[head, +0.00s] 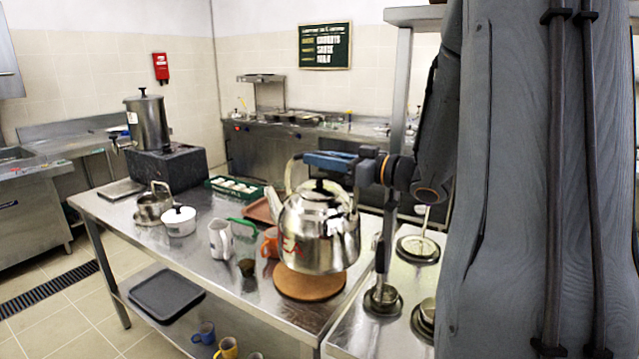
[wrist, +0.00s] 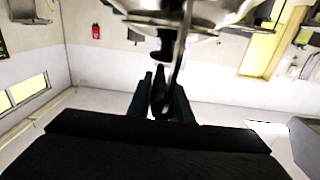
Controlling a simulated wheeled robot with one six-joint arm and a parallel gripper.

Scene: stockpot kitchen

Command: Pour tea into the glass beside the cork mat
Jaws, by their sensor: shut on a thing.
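A shiny steel kettle (head: 318,232) is upright over the round cork mat (head: 310,286); I cannot tell whether its base touches the mat. Its spout points left in the head view. My gripper (head: 318,160) is shut on the kettle's handle (head: 292,172) from the right. In the wrist view my gripper (wrist: 160,92) closes on the dark handle, with the kettle's steel body (wrist: 190,12) at the top edge. A small dark glass (head: 247,268) stands on the steel table left of the mat. Its contents are too small to tell.
A white lidded pot (head: 179,222), a steel pot (head: 152,204) and a green crate (head: 235,188) are farther left and back. A ladle (head: 381,270) stands right of the mat.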

